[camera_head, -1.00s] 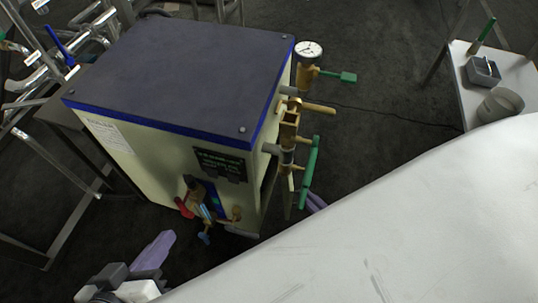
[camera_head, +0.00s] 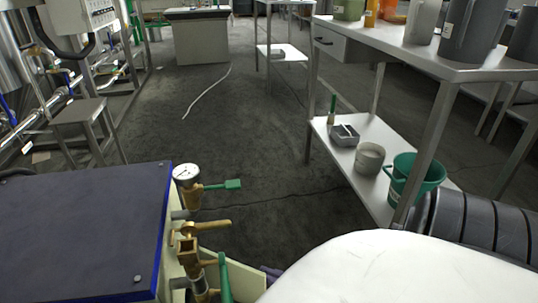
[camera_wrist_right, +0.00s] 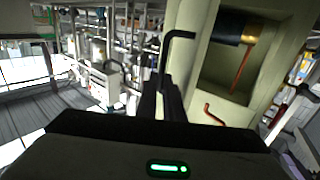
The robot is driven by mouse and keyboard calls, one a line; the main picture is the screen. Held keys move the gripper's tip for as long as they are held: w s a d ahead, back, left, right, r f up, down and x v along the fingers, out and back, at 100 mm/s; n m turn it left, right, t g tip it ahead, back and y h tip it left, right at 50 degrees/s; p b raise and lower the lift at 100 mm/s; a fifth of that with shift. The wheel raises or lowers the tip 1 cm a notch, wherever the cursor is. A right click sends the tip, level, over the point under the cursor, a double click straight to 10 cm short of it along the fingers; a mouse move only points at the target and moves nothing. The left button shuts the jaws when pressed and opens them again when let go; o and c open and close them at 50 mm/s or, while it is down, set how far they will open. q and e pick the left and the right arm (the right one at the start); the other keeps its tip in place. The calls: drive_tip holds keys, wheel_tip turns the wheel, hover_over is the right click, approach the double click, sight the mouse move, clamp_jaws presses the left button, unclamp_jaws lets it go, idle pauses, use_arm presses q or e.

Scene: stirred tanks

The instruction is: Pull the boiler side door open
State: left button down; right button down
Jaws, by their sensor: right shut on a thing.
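The boiler (camera_head: 80,235) is at the lower left of the head view, with its dark top and blue edge showing. Its cream side door (camera_head: 246,281) stands out from the side at the bottom, partly hidden by valves. In the right wrist view, an opening (camera_wrist_right: 226,75) in the cream casing shows a dark cylinder and copper pipe inside. My right gripper (camera_wrist_right: 160,96) is shut on a black bent handle (camera_wrist_right: 178,36). Only a purple bit of this gripper (camera_head: 272,271) shows in the head view, beside the door panel. My left gripper is out of view.
A pressure gauge (camera_head: 186,174), brass valve (camera_head: 188,250) and green lever (camera_head: 225,280) stick out from the boiler's side. A white shelf table (camera_head: 372,165) with a green bucket (camera_head: 415,178) stands at the right. Dark floor (camera_head: 270,150) between them is clear.

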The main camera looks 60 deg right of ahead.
drive_tip(key=shift+w+a, duration=0.2)
drive_tip(key=shift+w, duration=0.1)
drive_tip(key=c, duration=1.9)
unclamp_jaws()
drive_tip(key=shift+d, duration=0.1)
drive_tip(key=shift+s, duration=0.1)
drive_tip(key=s+d, duration=0.1)
drive_tip(key=s, duration=0.9)
drive_tip(key=shift+d, duration=0.4)
